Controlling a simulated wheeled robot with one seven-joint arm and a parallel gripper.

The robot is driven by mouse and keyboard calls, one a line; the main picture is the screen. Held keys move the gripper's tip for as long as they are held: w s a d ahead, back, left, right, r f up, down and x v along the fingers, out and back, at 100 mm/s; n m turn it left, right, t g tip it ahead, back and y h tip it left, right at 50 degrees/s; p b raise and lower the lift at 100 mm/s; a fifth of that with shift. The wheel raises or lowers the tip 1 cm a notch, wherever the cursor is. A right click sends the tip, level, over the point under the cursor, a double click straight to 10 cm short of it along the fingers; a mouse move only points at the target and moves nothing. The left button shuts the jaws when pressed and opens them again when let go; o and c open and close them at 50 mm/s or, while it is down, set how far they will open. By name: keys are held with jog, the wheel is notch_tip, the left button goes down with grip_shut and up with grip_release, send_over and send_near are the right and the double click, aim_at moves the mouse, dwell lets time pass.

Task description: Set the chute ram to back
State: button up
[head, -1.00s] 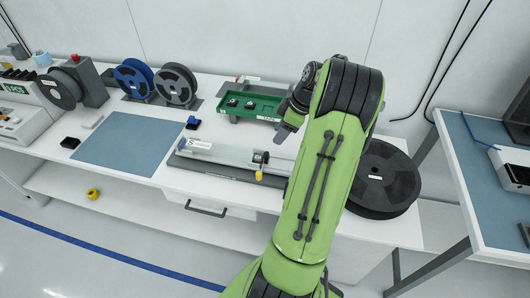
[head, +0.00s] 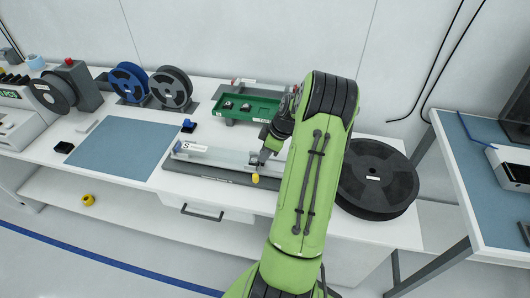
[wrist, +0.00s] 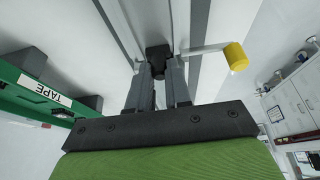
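The chute (head: 215,154) is a long pale rail unit on a dark base, lying along the front of the bench. A yellow knob (head: 255,178) hangs at the front of its right part; it shows in the wrist view on a pale lever (wrist: 235,57). My gripper (head: 262,158) is down at the chute's right part, pointing at the rail. In the wrist view, a black block (wrist: 158,56), seemingly the ram's handle, sits between my fingertips (wrist: 160,70). The fingers are apart; whether they press on the block cannot be told. My arm hides the chute's right end.
A green tray (head: 204,109) with small dark parts stands behind the chute, and its TAPE label shows in the wrist view. A blue mat (head: 122,148) lies left. A large dark reel (head: 374,192) lies right of my arm. Upright reels (head: 170,88) stand at the back.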

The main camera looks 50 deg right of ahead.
grip_shut()
jog(key=s+d+b, duration=0.1)
jog(key=s+d, duration=0.3)
jog(key=s, duration=0.7)
jog(key=shift+d, duration=0.4)
jog(key=o, duration=0.7)
grip_release()
jog(key=shift+s, duration=0.1)
jog(key=shift+c, duration=0.2)
jog(key=p+v, duration=0.3)
jog(key=v, duration=1.2)
jog(key=shift+r+p, duration=0.35)
jog(key=shift+r, duration=0.05)
